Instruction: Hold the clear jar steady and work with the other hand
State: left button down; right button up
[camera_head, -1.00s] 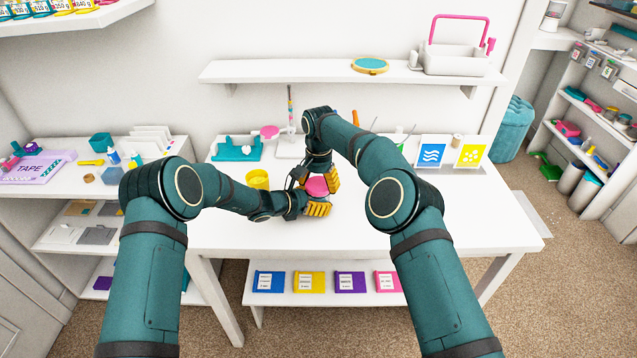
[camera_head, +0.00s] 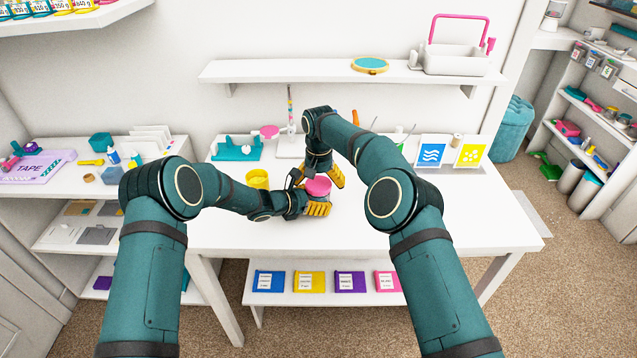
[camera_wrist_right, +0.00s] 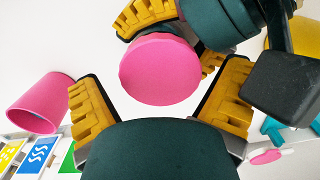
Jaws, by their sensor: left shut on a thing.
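The jar's round pink lid (camera_head: 318,186) shows at the front middle of the table, and it also shows from above in the right wrist view (camera_wrist_right: 160,69). The jar's body is mostly hidden by the gripper fingers, so I cannot tell what is inside. My left gripper (camera_head: 316,207) is shut around the jar from the left, its yellow fingers low around it. My right gripper (camera_head: 318,175) is above the jar. In the right wrist view its yellow fingers (camera_wrist_right: 160,108) are spread wide on either side of the lid, apart from it.
A yellow container (camera_head: 257,180) stands left of the jar, behind my left forearm. A teal stand (camera_head: 237,152) is at the back left. A blue card (camera_head: 431,153) and a yellow card (camera_head: 469,154) stand at the right. A pink cup (camera_wrist_right: 38,103) shows in the right wrist view. The table's front right is clear.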

notch_tip(320, 180, up, 4)
jog(key=shift+a+r, duration=0.1)
jog(key=shift+r, duration=0.25)
jog(key=shift+c, duration=0.6)
jog(key=shift+o, duration=0.9)
jog(key=shift+r, duration=0.15)
jog(key=shift+r+m, duration=1.6)
jog(key=shift+r, duration=0.05)
jog(key=shift+f, duration=3.9)
jog(key=shift+c, duration=0.3)
jog(key=c, duration=1.3)
jog(key=shift+o, duration=0.2)
jog(key=shift+n, duration=1.6)
